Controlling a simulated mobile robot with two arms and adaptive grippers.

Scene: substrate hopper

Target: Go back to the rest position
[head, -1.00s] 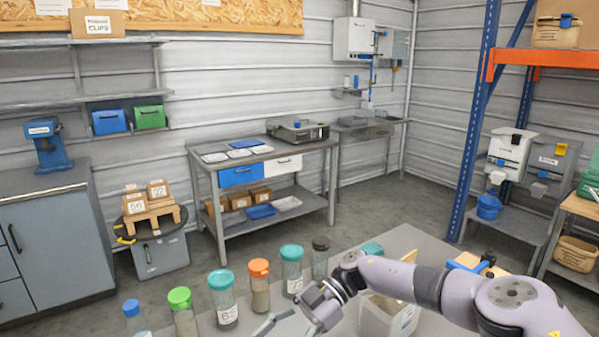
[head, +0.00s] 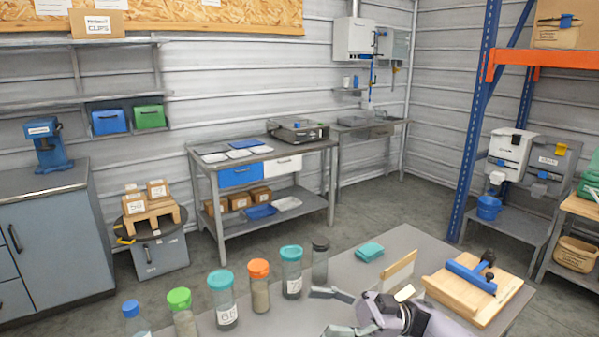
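My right gripper (head: 334,312) is low in the head view, over the front of the grey table (head: 345,268). Its two fingers point left and are spread apart, with nothing seen between them. Its wrist and arm fill the bottom edge to the right of it. My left gripper is not in view.
Several jars with coloured lids, such as the orange-lidded jar (head: 259,287), stand in a row left of my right gripper. A teal block (head: 369,252), an upright wooden piece (head: 399,271) and a wooden board with a blue bar (head: 475,288) are behind and right of it.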

